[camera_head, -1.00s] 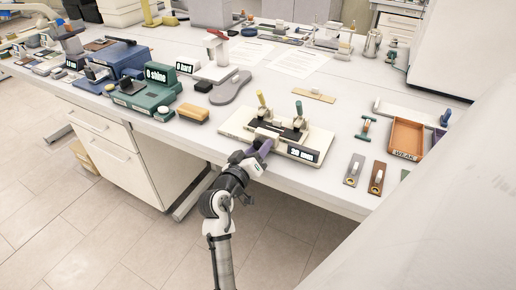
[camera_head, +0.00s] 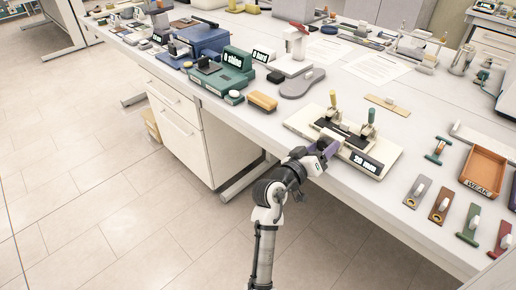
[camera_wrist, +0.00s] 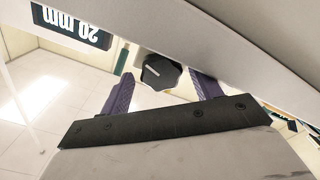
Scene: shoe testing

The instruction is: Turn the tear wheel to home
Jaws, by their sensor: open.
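The tear tester is a cream device (camera_head: 305,122) with two clamp levers, one yellow-topped and one green-topped, and a display (camera_head: 367,162) reading 20 mm. It stands at the table's front edge. The tear wheel (camera_wrist: 158,72) is a dark lobed knob with a pale line on its face, on the tester's side in the wrist view. My gripper (camera_head: 322,148) is at the tester's front side and hides the wheel in the head view. In the wrist view my gripper (camera_wrist: 163,78) is open, its purple fingers either side of the wheel with gaps visible.
A yellow-brown block (camera_head: 263,101) and a grey sole-shaped piece (camera_head: 303,83) lie left of the tester. A brown tray marked WEAK (camera_head: 484,168) and several small handled plates lie to the right. The floor (camera_head: 110,215) before the table is clear.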

